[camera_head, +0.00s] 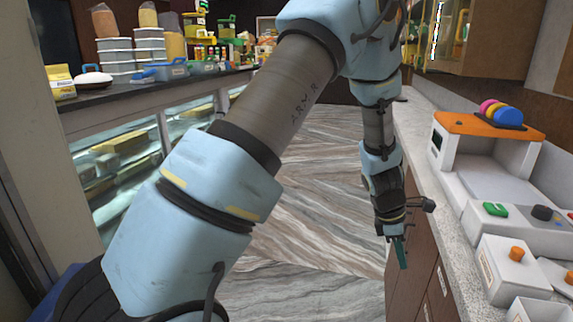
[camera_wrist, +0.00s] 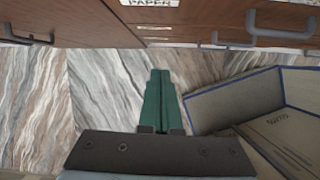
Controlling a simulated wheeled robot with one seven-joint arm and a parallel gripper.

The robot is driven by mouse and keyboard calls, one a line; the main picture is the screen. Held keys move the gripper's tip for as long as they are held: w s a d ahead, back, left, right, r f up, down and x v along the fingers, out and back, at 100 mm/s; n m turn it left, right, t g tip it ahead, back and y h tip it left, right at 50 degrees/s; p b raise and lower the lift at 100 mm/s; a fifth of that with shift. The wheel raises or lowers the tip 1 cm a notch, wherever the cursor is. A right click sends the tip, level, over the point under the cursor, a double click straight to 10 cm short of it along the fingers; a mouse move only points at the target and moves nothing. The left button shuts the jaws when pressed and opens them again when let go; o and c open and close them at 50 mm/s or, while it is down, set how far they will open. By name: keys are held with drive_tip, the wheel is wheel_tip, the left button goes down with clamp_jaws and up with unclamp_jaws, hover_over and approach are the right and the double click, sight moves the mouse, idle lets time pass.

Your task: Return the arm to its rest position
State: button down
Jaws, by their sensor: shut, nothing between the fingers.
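My arm is light blue and grey and crosses the middle of the head view, bent over at the top and hanging down on the right. My gripper (camera_head: 401,252) has green fingers and points down beside the brown cabinet front under the right counter. In the wrist view my gripper (camera_wrist: 159,75) shows its two green fingers together, with nothing between them. Below the fingertips is the marbled floor (camera_wrist: 100,95).
The right counter (camera_head: 425,150) holds a white machine with an orange top (camera_head: 485,126) and white boxes. Left is a glass display case (camera_head: 125,155) with containers on top. In the wrist view, drawers with dark handles (camera_wrist: 280,28) and an open cardboard box (camera_wrist: 240,98) stand close by.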

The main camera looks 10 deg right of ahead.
drive_tip(key=w+a+r+m+t, duration=0.1)
drive_tip(key=w+a+r+m, duration=0.15)
drive_tip(key=a, duration=0.45)
drive_tip(key=w+a+r+m+y, duration=0.1)
drive_tip(key=a+r+m, duration=0.15)
drive_tip(key=a, duration=0.45)
drive_tip(key=w+a+r+m+t, duration=0.1)
drive_tip(key=w+a+r+m, duration=0.1)
drive_tip(key=a+r, duration=0.35)
drive_tip(key=s+a+r+m+y, duration=0.1)
drive_tip(key=s+a+m, duration=0.1)
drive_tip(key=a, duration=0.8)
drive_tip(key=s+a+r+m+t+y, duration=0.1)
drive_tip(key=a+m, duration=0.4)
drive_tip(key=a, duration=0.5)
drive_tip(key=shift+s+a+r+y, duration=0.4)
drive_tip(key=shift+s+r, duration=0.2)
drive_tip(key=shift+s, duration=0.3)
